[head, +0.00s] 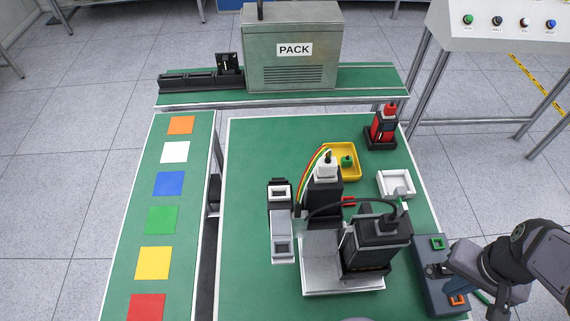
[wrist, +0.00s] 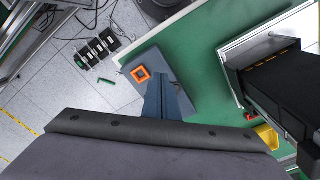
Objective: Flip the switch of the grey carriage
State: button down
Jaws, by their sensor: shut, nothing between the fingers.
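A grey and black unit (head: 377,240) with a black cable on top stands on a light grey metal base (head: 322,278) on the green table. I cannot tell for sure which part is the grey carriage, and no switch is clearly visible on the unit. It also shows at the right of the wrist view (wrist: 278,85). A dark blue-grey box (head: 434,290) with a green square (head: 438,243) and an orange square (head: 457,300) lies to its right. The orange square also shows in the wrist view (wrist: 141,74). My gripper (wrist: 161,82) is shut and empty, over this box.
A narrow black and light grey piece (head: 282,225) stands left of the base. Behind are a white-topped unit with coloured cables (head: 327,168), a yellow tray (head: 354,151), a white tray (head: 383,176) and a red unit (head: 383,128). The table's left side is clear.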

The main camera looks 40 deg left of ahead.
jog(key=w+a+r+n+t+y+p, duration=0.1)
jog(key=w+a+r+n+p, duration=0.15)
jog(key=w+a+r, duration=0.5)
jog(key=w+a+r+n+p, duration=0.1)
jog(key=w+a+r+p, duration=0.3)
jog(key=a, duration=0.7)
jog(key=s+a+r+n, duration=0.1)
jog(key=s+a+r, duration=0.3)
jog(key=s+a, duration=0.2)
jog(key=s+a+r+n+p, duration=0.1)
jog(key=s+a+r, duration=0.3)
jog(key=a, duration=0.5)
jog(key=s+a+r+n+g, duration=0.1)
jog(key=s+a+r, duration=0.3)
jog(key=s+a, duration=0.4)
jog(key=shift+s+a+r+n+h+p, duration=0.15)
jog(key=shift+s+r+n+h+p, duration=0.2)
jog(key=shift+n, duration=0.4)
